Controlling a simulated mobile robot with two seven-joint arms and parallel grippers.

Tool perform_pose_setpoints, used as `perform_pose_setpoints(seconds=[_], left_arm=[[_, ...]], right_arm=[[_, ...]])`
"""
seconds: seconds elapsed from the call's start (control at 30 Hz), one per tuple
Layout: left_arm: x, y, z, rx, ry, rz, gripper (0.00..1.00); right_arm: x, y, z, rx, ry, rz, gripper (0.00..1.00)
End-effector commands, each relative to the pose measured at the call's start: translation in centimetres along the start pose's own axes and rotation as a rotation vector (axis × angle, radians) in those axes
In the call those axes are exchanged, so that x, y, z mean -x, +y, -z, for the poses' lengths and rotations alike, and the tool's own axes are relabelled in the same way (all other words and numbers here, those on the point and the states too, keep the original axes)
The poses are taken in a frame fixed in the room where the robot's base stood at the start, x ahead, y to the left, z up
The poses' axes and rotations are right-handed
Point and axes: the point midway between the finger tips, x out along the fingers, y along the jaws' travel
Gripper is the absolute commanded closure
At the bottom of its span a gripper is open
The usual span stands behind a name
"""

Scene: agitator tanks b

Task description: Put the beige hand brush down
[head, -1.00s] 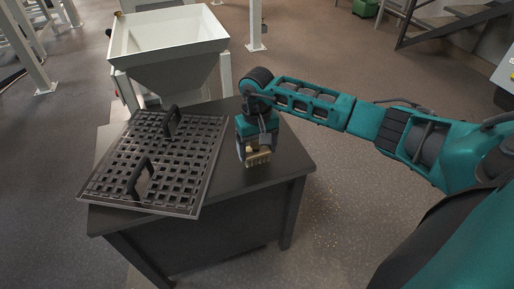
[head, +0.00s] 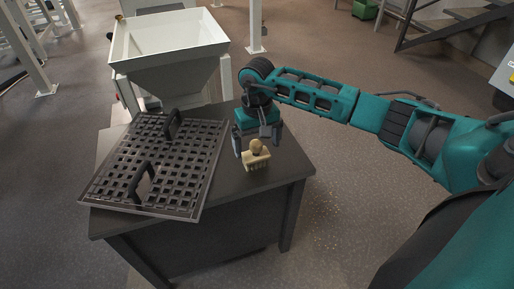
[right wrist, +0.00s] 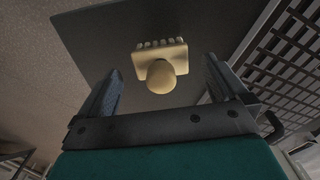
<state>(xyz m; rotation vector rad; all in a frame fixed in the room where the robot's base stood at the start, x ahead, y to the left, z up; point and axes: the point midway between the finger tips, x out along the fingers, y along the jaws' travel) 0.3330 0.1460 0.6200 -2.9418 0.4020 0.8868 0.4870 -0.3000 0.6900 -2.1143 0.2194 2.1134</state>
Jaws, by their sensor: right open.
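The beige hand brush (head: 256,160) stands on the dark table (head: 262,182), near its right front part, with its round knob up. In the right wrist view the brush (right wrist: 161,66) shows its knob and a row of bristle tufts, beyond the fingertips. My right gripper (head: 257,148) is open, just above and behind the brush. In the right wrist view its two fingers (right wrist: 160,82) are spread wide with nothing between them, and the brush is clear of both. My left gripper is not in view.
A dark grid panel (head: 185,192) with two black upright handles lies on the table's left side. A white hopper (head: 170,65) stands behind the table. Stairs (head: 440,22) are at the back right. The tabletop right of the brush is clear.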

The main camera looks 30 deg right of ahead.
Motion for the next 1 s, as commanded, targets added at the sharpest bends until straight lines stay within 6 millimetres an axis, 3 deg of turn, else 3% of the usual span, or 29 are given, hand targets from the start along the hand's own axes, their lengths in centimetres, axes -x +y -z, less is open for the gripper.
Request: perform_pose_setpoints(seconds=[0.1, 0.3, 0.5, 0.67, 0.77, 0.87, 0.9, 1.0], left_arm=[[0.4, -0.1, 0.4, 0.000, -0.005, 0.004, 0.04], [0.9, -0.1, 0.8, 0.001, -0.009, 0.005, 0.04], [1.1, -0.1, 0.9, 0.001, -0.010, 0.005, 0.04], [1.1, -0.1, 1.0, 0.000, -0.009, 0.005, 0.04], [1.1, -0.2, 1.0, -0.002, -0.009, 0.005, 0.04], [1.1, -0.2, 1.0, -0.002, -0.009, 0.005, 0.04], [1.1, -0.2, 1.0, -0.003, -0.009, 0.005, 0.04], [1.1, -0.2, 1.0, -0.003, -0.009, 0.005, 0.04]], right_arm=[[3.3, 0.1, 0.1, 0.001, 0.005, 0.000, 0.00], [6.9, 0.0, 0.1, 0.000, 0.003, 0.000, 0.00], [8.6, 0.0, 0.0, -0.001, 0.001, 0.001, 0.00], [8.2, -0.9, -0.4, -0.010, -0.011, 0.034, 0.00], [6.7, -4.7, -2.1, -0.069, -0.058, 0.176, 0.00], [5.2, -11.8, -5.9, -0.231, -0.199, 0.452, 0.00], [5.2, -15.0, -7.7, -0.337, -0.296, 0.586, 0.00], [7.4, -21.7, -11.6, -0.664, -0.620, 0.891, 0.00]])
